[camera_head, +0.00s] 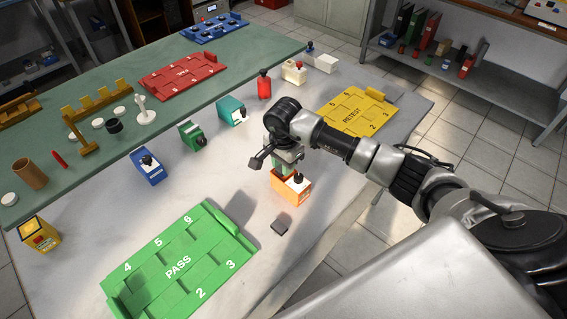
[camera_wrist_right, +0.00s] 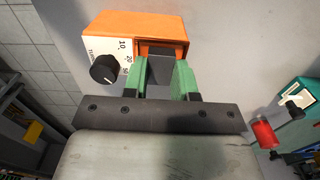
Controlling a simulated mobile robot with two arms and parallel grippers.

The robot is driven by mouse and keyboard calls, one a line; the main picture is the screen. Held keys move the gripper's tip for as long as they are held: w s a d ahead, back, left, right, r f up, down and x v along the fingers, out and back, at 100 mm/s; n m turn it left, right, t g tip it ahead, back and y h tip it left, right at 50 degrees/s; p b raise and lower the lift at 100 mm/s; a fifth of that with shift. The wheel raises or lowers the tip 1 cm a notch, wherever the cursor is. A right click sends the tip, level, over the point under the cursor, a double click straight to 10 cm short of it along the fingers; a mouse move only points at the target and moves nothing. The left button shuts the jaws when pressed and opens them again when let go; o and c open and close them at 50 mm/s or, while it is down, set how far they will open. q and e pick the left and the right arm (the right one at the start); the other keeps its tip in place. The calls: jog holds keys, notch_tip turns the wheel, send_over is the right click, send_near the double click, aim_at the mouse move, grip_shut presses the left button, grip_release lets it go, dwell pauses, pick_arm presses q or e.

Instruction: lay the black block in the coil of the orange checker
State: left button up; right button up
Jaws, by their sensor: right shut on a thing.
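The orange checker (camera_head: 291,188) is on the grey table in the head view, with a white dial face and a dark knob. In the right wrist view the orange checker (camera_wrist_right: 162,28) is at the top. My right gripper (camera_head: 281,169) reaches down to the far end of the checker. The coil is not clearly visible. My left gripper is not in view.
A green PASS tray (camera_head: 178,262) is at the front left and a yellow RETEST tray (camera_head: 352,116) at the back right. Green (camera_head: 191,135), teal (camera_head: 231,111) and blue (camera_head: 148,166) checkers stand further left. A red cylinder (camera_head: 264,84) stands behind.

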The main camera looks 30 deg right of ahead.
jog(key=shift+f, duration=0.15)
dwell(0.3)
jog(key=o, duration=1)
jog(key=shift+c, duration=0.2)
jog(key=c, duration=0.5)
jog(key=shift+c, duration=0.2)
jog(key=shift+r+p, duration=1.1)
jog(key=shift+r, duration=1.15)
jog(key=o, duration=0.6)
jog(key=shift+c, duration=0.2)
